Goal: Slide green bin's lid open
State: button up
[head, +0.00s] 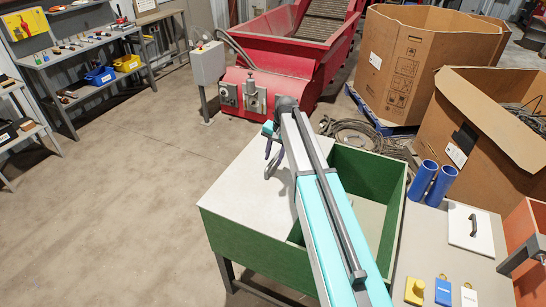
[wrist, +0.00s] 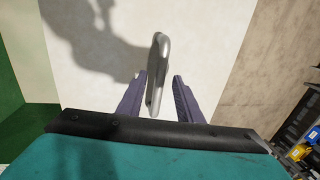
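The green bin (head: 252,250) stands in the middle of the head view. Its pale, flat lid (head: 243,190) covers the left part, and the right part is open, showing the green inside. In the wrist view the lid (wrist: 215,45) fills the middle, with a grey metal handle (wrist: 157,75) standing up from it. My gripper (head: 271,157) is low over the lid. In the wrist view its purple fingers (wrist: 160,76) are apart, one on each side of the handle, with a clear gap on the right side. In the head view my arm hides part of the bin and lid.
Right of the bin, a grey table (head: 440,240) holds blue cylinders (head: 432,183), a white panel with a handle (head: 470,229) and small coloured blocks. Cardboard boxes (head: 480,125) and a red machine (head: 270,90) stand behind. The floor left of the bin is clear.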

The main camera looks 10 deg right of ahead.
jog(key=shift+f, duration=0.25)
grip_shut()
jog(key=shift+s+a, duration=0.1)
